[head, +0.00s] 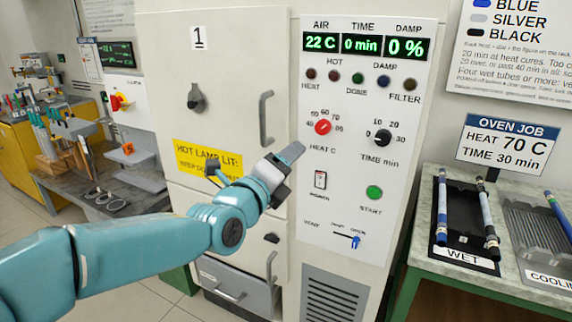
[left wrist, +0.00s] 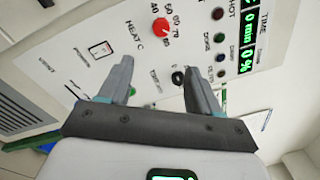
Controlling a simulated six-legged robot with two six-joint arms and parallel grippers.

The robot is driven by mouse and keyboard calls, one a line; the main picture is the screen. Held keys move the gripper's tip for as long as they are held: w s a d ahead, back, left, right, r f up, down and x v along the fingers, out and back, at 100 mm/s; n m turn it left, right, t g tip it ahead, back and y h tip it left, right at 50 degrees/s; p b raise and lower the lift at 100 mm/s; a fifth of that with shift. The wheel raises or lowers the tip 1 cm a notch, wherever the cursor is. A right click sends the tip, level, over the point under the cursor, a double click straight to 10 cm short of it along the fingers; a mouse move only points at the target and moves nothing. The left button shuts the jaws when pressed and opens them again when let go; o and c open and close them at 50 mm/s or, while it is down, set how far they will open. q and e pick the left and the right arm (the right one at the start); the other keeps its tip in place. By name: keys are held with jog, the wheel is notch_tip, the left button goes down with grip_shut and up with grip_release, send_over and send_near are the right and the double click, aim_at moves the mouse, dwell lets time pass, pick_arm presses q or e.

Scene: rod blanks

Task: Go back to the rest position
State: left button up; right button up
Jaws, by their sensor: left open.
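My left gripper (head: 287,173) is open and empty. It is in front of the oven's control panel (head: 340,262), left of the red HEAT C knob (head: 323,127) and the power switch (head: 320,180). In the left wrist view, its two fingers (left wrist: 158,85) stand apart with nothing between them. The red knob (left wrist: 160,25) and the black TIME knob (left wrist: 178,76) show beyond the fingertips. I cannot tell whether a finger touches the panel. My left arm reaches in from the left. My right gripper is not in view.
The oven door handle (head: 266,118) and yellow label (head: 207,158) are near my arm. The display (head: 366,46) reads 22 C, 0 min, 0 %. At right, a table (head: 420,233) bears a WET rack (head: 465,252) with rods and a cooling rack (head: 540,240). A tool bench (head: 150,178) stands left.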

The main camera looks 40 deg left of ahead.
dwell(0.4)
pick_arm(q)
jog(key=w+d+f+g+h+p, duration=0.25)
jog(key=d+f, duration=0.25)
jog(key=f, duration=0.5)
jog(key=w+d+f+g+h+p, duration=0.2)
jog(key=w+d+f+g+p, duration=0.15)
jog(key=f, duration=0.75)
jog(key=s+d+f+n+g+h+p, duration=0.1)
jog(key=s+d+f+g, duration=0.1)
jog(key=s+d+f, duration=0.3)
jog(key=s+d+f+n+g, duration=0.1)
jog(key=d+f, duration=0.1)
jog(key=f, duration=0.5)
jog(key=s+d+f+n+g, duration=0.3)
jog(key=s+f+n, duration=0.1)
jog(key=s+n, duration=0.3)
jog(key=s+d+f+n+g+h+p, duration=0.1)
jog(key=s+d+f+n+g, duration=0.1)
jog(key=s+n, duration=0.5)
jog(key=s+d+f+n+g+h, duration=0.1)
jog(key=s+d+f+n+g, duration=0.2)
jog(key=s+f+n, duration=0.4)
jog(key=shift+d+n+g+p, duration=0.3)
jog(key=shift+d+n+p, duration=0.15)
jog(key=shift+d, duration=0.45)
